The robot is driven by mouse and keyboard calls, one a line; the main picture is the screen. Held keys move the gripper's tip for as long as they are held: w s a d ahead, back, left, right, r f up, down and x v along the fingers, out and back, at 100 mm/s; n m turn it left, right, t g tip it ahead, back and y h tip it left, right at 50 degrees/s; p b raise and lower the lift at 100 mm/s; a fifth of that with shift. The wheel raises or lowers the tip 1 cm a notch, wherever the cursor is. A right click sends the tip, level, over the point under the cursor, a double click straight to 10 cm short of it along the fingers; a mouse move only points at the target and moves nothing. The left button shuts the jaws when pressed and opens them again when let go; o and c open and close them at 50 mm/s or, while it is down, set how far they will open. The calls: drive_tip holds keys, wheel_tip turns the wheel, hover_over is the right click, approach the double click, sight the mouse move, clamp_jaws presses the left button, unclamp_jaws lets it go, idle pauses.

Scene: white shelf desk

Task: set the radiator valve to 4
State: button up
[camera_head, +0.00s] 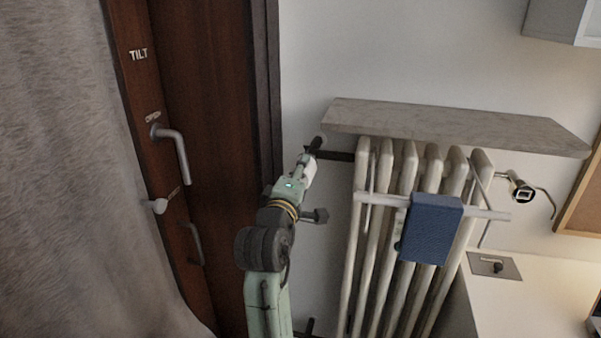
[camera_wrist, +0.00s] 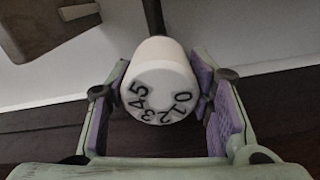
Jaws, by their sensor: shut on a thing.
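The radiator valve is a white round knob (camera_wrist: 159,82) on a dark stem in the wrist view. Its face carries the black numbers 0 to 5 around the lower part, with 5 at the left and 0 at the right. I see no clear pointer mark, so I cannot tell which number is set. My gripper (camera_wrist: 162,88) has its purple-padded fingers on both sides of the knob, shut on it. In the head view my gripper (camera_head: 314,148) is at the dark pipe by the radiator's upper left; the knob is not clear there.
The ribbed radiator (camera_head: 384,240) stands right of my arm, under a stone shelf (camera_head: 455,128). A brown door (camera_head: 215,90) and a grey curtain (camera_head: 60,170) are at the left.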

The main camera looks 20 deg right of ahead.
idle(0.3)
drive_tip(key=o, duration=1.1)
drive_tip(key=shift+o, duration=0.2)
drive_tip(key=v, duration=0.7)
drive_tip(key=shift+s+a, duration=0.15)
drive_tip(key=shift+s, duration=0.05)
